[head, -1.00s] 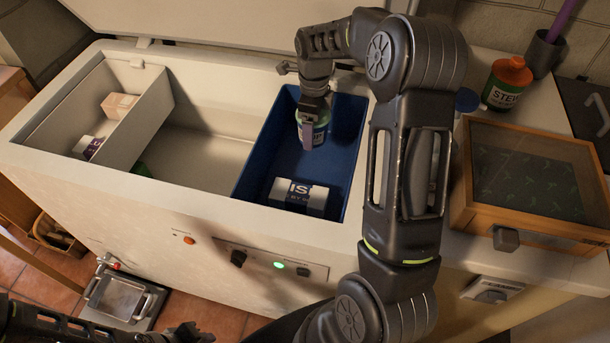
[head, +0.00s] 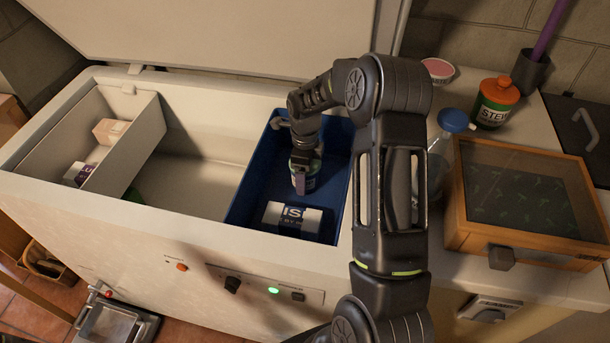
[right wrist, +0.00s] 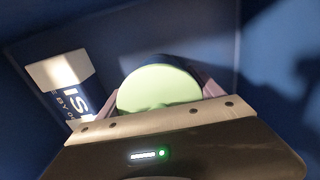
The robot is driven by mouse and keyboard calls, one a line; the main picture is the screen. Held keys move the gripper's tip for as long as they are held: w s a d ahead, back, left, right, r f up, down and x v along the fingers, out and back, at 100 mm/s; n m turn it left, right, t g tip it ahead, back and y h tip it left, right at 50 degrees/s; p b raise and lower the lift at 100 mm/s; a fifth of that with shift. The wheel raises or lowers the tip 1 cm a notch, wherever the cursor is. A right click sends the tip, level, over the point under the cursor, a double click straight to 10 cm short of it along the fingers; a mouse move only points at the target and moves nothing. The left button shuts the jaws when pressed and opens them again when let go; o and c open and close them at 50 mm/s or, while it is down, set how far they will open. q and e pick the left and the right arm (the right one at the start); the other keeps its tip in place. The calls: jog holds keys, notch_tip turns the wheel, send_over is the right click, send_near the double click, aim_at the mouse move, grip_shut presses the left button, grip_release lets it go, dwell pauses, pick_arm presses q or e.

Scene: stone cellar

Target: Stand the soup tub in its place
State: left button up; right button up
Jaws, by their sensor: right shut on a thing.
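The soup tub (head: 313,181), a small round tub with a pale green lid, is inside the blue bin (head: 236,205) at the right end of the open chest freezer. My right gripper (head: 301,180) is shut on it, with a finger on each side in the right wrist view, where the green lid (right wrist: 158,88) faces the camera. The tub looks upright, but I cannot tell whether its base touches the bin floor. A white and navy box (head: 292,219) lies in the bin's front part, close to the tub. My left gripper is out of view.
A divider (head: 125,145) sets off the freezer's left compartment, which holds small boxes. The raised lid (head: 210,35) stands behind. On the right counter are a wooden glass-topped case (head: 525,190), a stew jar (head: 495,103), a blue-capped jar (head: 454,121) and a pink-lidded tub (head: 437,70).

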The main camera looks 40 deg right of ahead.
jog(key=shift+f, duration=0.35)
jog(key=shift+f, duration=0.15)
jog(key=o, duration=1.6)
jog(key=shift+o, duration=0.2)
notch_tip(320, 180, up, 12)
jog(key=shift+r, duration=0.15)
